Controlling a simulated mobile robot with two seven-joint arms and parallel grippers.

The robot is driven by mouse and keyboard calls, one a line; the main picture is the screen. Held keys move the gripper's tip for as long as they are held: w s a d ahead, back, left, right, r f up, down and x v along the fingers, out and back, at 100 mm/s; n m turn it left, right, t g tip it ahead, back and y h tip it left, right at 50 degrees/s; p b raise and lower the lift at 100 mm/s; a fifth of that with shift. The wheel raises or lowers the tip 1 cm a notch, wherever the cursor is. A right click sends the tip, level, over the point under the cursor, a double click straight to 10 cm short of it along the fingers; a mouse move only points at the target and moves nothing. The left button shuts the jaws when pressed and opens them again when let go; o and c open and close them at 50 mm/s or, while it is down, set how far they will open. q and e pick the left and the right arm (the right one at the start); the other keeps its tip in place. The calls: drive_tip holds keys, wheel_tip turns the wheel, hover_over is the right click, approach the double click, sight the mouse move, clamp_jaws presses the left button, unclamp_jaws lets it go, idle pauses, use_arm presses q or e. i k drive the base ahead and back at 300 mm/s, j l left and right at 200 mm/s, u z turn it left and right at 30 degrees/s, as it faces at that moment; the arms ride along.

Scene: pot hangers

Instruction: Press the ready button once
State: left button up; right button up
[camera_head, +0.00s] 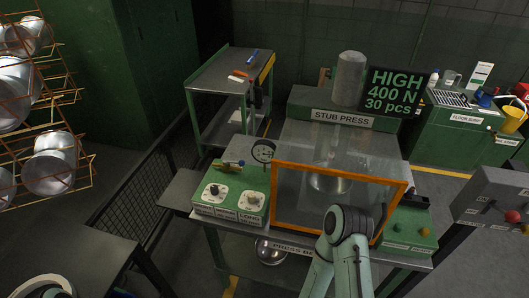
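The stub press (330,117) stands in the middle with a clear guard framed in orange (335,212) at its front. A green panel (408,232) at the press's right front carries small round buttons, one yellowish (398,228) and one orange (424,231). No label reading ready is legible, so I cannot tell which button is the ready one. An arm link of mine rises at the bottom centre in front of the guard and hides part of it. Neither gripper's fingers can be made out.
A control box (238,195) with two dials sits at the press's left front. A grey box (497,205) with a red knob (513,216) is at the right. A wire rack (45,100) with metal bowls stands left. A black fence (140,190) runs behind the left table.

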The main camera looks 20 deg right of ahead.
sight(424, 233)
drive_tip(key=z, duration=2.15)
